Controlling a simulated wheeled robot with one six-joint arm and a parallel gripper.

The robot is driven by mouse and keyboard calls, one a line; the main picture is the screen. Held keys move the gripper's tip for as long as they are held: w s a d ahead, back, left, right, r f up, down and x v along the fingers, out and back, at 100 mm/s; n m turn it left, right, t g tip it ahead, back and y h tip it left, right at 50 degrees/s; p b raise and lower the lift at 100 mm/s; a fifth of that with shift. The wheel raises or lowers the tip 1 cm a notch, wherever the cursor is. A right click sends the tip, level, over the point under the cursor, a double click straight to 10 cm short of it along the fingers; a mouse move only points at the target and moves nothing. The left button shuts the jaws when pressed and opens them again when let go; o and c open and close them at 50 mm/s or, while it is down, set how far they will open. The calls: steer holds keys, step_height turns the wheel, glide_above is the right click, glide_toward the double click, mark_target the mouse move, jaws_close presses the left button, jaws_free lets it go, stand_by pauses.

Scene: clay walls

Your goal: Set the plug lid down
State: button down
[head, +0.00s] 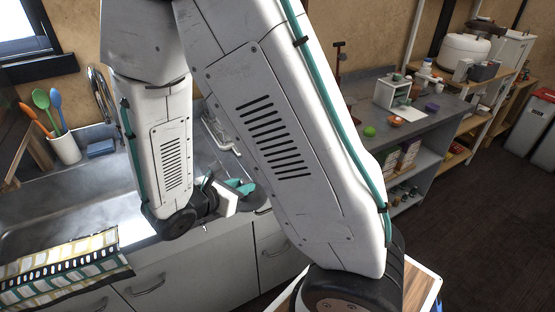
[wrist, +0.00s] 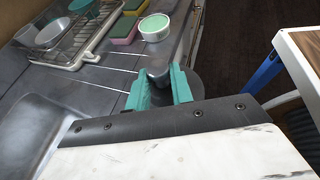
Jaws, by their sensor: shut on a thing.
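My gripper (wrist: 160,88), with teal fingers, is shut on the plug lid (wrist: 188,84), a dark grey round disc with a grey knob between the fingers. The lid is over the counter near its front edge; I cannot tell whether it touches the counter. In the head view my gripper (head: 238,188) is small and partly behind my arm, with part of the grey lid (head: 250,202) below it.
The sink (wrist: 40,125) is at left. A dish rack (wrist: 80,30), sponges (wrist: 125,27) and a white tub with a green top (wrist: 155,27) stand farther back on the counter. A wooden-topped table (wrist: 300,50) is at right.

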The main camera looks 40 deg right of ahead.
steer(key=shift+s+d, duration=0.1)
steer(key=shift+d, duration=0.15)
steer(key=w+d, duration=0.3)
steer(key=w+d+f, duration=0.1)
steer(key=w+d, duration=0.2)
steer(key=w, duration=0.1)
steer(key=w+d, duration=0.3)
steer(key=w, duration=0.1)
steer(key=shift+w+d+f, duration=0.2)
steer(key=shift+d+f, duration=0.05)
steer(key=shift+w+d+f, duration=0.1)
steer(key=shift+w+f, duration=0.05)
steer(key=shift+f, duration=1.6)
steer(key=shift+f, duration=0.1)
steer(key=c, duration=1.2)
jaws_free()
steer(key=shift+c, duration=0.2)
